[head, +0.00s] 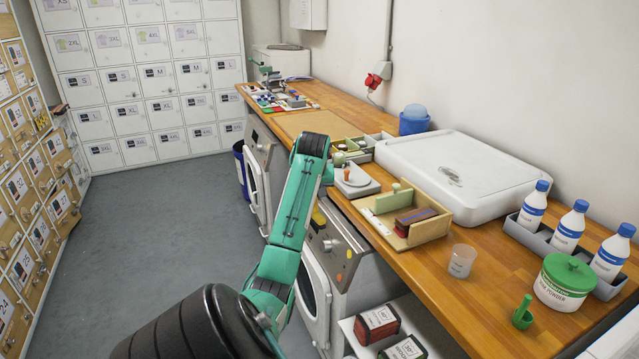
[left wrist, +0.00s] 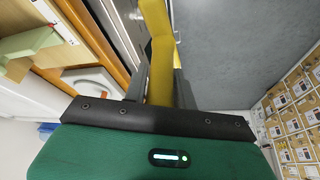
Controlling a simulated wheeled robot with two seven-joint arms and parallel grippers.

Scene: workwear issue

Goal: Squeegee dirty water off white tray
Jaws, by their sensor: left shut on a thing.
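The white tray (head: 480,172) lies flat on the wooden counter against the wall. A greyish dirty patch (head: 451,176) shows on its top, left of the middle. My left gripper (left wrist: 158,84) is shut on a yellow bar-like thing, probably the squeegee (left wrist: 158,42), which reaches away from the fingers over the grey floor. In the head view a bit of yellow (head: 318,216) shows beside my arm in front of the counter edge; the left gripper itself is mostly hidden behind the arm there. It is apart from the tray. My right gripper is not in view.
A wooden box with a brush (head: 428,236), a clear cup (head: 461,261), a lidded powder tub (head: 566,282) and white bottles (head: 535,207) surround the tray's near and right sides. A blue tub (head: 413,123) stands behind it. Washing machines (head: 335,262) stand under the counter.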

